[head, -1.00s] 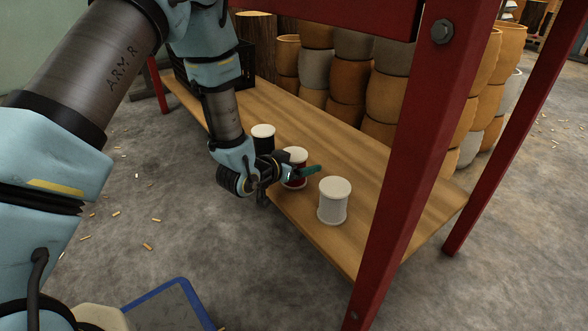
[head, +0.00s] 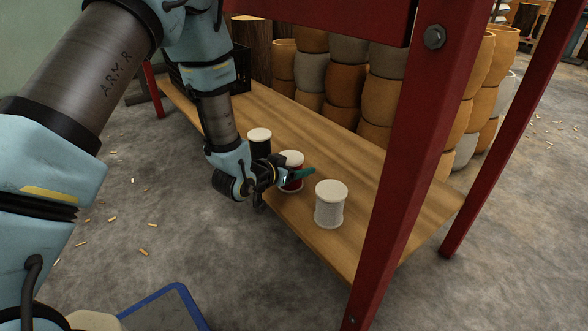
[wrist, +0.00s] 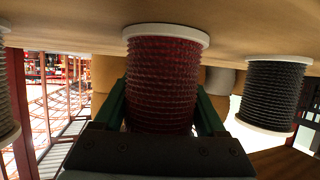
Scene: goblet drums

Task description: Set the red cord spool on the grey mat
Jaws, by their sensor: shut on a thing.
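The red cord spool (head: 292,184) has white end discs and stands upright at the front edge of the wooden shelf, between a black spool and a white spool. My gripper (head: 298,176) is shut on it from the front. In the wrist view, which is upside down, the red spool (wrist: 163,75) sits between the green fingers, and its end disc appears to be against the shelf. A grey surface with a blue edge (head: 178,288) is partly cut off at the bottom of the head view; I cannot tell whether it is the grey mat.
The black cord spool (head: 259,144) and white cord spool (head: 330,205) stand close on either side. A red post (head: 408,150) rises at the shelf's front right. A black crate (head: 240,70) sits at the far left end. Clay drum bodies (head: 345,85) are stacked behind.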

